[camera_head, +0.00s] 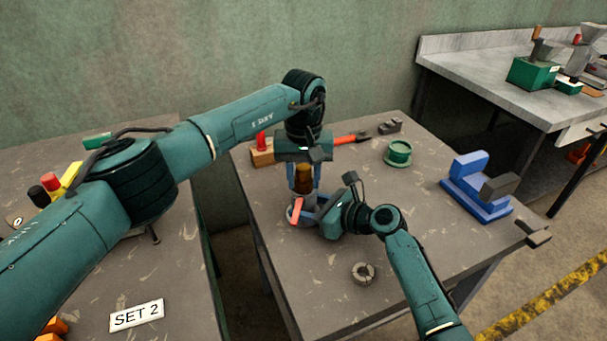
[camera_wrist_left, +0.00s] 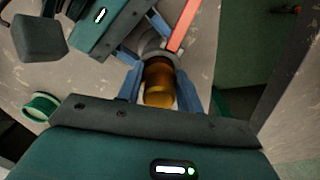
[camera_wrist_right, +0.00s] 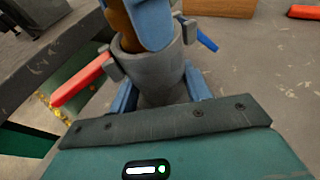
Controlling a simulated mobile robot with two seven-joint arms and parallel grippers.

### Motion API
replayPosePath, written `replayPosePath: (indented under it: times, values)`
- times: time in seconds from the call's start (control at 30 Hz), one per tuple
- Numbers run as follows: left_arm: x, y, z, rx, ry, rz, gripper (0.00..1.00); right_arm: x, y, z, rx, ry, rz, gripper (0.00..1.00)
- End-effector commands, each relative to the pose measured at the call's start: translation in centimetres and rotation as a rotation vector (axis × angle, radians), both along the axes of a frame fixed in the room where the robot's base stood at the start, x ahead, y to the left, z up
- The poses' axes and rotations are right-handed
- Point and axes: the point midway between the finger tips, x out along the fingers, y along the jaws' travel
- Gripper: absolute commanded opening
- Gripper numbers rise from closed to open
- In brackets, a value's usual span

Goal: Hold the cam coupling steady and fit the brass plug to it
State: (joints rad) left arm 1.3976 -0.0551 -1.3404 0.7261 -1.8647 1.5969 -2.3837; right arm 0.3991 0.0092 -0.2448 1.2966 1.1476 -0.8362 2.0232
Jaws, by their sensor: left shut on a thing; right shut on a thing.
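The brass plug (camera_head: 304,178) is upright between the blue fingers of my left gripper (camera_head: 304,184), which is shut on it from above. It also shows in the left wrist view (camera_wrist_left: 158,80). The cam coupling is a grey cylinder (camera_wrist_right: 150,72) with a red lever (camera_wrist_right: 80,82) and a blue lever (camera_wrist_right: 205,38) out to the sides. My right gripper (camera_wrist_right: 160,92) is shut around its lower body, low over the table. The plug's lower end is at the coupling's open top. A left finger hides part of this mouth, so I cannot tell how deep the plug sits.
On the same table (camera_head: 330,300) are a grey ring (camera_head: 363,272), a green flanged part (camera_head: 398,153), a blue fixture (camera_head: 470,203), a red-handled tool (camera_head: 350,139) and a wooden block (camera_head: 262,157). A "SET 2" sign (camera_head: 136,315) lies on the left table.

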Motion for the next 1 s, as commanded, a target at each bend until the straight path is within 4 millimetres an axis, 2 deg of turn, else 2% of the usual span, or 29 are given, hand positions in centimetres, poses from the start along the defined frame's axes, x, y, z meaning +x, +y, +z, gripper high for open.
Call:
replayPosePath:
  times: [0.37, 1.0]
  values:
    - [0.0, -0.02, -0.32, 0.0, 0.0, 0.0, 0.03, 0.1, 0.06, 0.39, 0.004, -0.007, 0.0, 0.36]
    - [0.01, -0.01, 0.32, 0.0, -0.001, 0.0, 0.03, 0.1, 0.06, 0.38, 0.005, -0.006, 0.0, 0.36]
